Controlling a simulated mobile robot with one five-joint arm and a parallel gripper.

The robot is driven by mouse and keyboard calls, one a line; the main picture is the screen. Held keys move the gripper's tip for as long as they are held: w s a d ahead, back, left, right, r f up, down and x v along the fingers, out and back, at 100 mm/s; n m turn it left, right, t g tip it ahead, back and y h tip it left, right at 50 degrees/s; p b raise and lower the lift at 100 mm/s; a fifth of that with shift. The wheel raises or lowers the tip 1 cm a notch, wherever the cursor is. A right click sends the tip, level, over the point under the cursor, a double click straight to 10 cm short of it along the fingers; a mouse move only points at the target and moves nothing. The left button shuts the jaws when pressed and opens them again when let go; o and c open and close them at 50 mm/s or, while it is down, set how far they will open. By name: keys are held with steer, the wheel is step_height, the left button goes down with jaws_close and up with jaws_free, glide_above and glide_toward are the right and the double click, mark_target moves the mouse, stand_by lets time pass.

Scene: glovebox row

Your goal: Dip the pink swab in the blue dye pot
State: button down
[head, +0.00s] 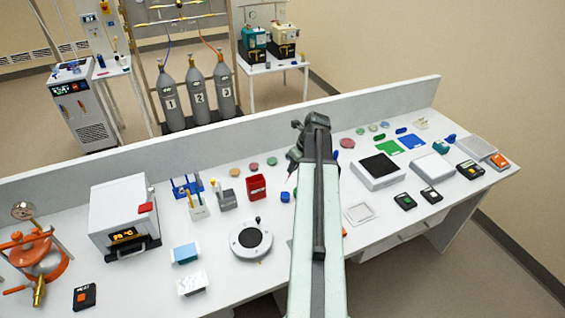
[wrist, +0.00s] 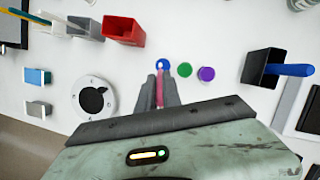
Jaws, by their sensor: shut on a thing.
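My gripper (wrist: 159,88) is shut on the pink swab (wrist: 160,90), which shows between the fingers in the wrist view. The swab's far end overlaps the blue dye pot (wrist: 162,64) in that view. I cannot tell whether the tip is inside the pot or above it. In the head view the blue pot (head: 285,197) stands just left of my arm, below my gripper (head: 292,165). A green pot (wrist: 184,70) and a purple pot (wrist: 207,74) stand to its right in the wrist view; my arm hides them in the head view.
A red open holder (head: 256,188) stands left of the blue pot. A round grey device (head: 251,239) sits nearer the front. A dark holder with a blue item (wrist: 262,68) is at the right in the wrist view. Bare white bench lies around the pots.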

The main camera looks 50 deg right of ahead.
steer(key=shift+f+b, duration=2.95)
steer(key=shift+b, duration=0.1)
steer(key=shift+a+f+b, duration=0.1)
steer(key=shift+f+b, duration=0.55)
step_height(320, 180, up, 7)
steer(key=p, duration=0.7)
steer(key=shift+w+r, duration=0.1)
